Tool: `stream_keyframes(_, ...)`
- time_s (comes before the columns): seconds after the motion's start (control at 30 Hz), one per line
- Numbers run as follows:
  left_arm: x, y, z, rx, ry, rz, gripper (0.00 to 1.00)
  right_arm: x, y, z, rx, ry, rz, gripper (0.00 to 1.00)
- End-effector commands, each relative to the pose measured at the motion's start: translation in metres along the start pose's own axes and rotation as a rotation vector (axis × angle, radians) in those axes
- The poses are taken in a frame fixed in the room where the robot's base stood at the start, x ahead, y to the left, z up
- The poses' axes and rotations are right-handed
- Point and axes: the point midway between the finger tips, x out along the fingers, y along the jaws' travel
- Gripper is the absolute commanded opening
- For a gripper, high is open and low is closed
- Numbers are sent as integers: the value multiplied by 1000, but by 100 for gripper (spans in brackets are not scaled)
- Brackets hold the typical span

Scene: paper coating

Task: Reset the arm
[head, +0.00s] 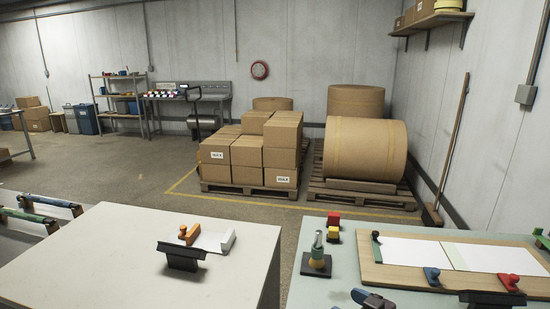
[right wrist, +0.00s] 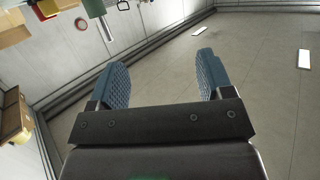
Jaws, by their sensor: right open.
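My right gripper (right wrist: 161,62) shows in the right wrist view. Its two blue ribbed fingers stand well apart, with nothing between them. I cannot make out my left gripper in the head view.
A white table (head: 110,250) holds a black stand (head: 183,256) and an orange-handled tool (head: 189,234). The right table (head: 300,290) holds a wooden board (head: 375,272) with white sheets, colored clamps and small blocks. Boxes (head: 282,139) and a large roll (head: 364,150) stand on pallets behind.

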Motion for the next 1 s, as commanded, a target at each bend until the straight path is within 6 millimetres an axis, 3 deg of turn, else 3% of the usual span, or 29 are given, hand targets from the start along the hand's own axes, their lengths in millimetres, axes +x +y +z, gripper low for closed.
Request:
stream_keyframes(0.2, 1, 0, -3, 1, 6, 1, 43, -19, -46, 24, 58, -107, 138, 73)
stream_keyframes(0.37, 0, 0, -2, 0, 4, 0, 43, -52, -66, 40, 105, -236, 264, 73)
stream_keyframes(0.7, -4, 0, 7, -2, -14, -2, 43, -164, -89, 77, 244, -604, 492, 73)
stream_keyframes(1.0, -3, 0, 5, -1, -9, -1, 43, -236, -107, 95, 336, -825, 567, 73)
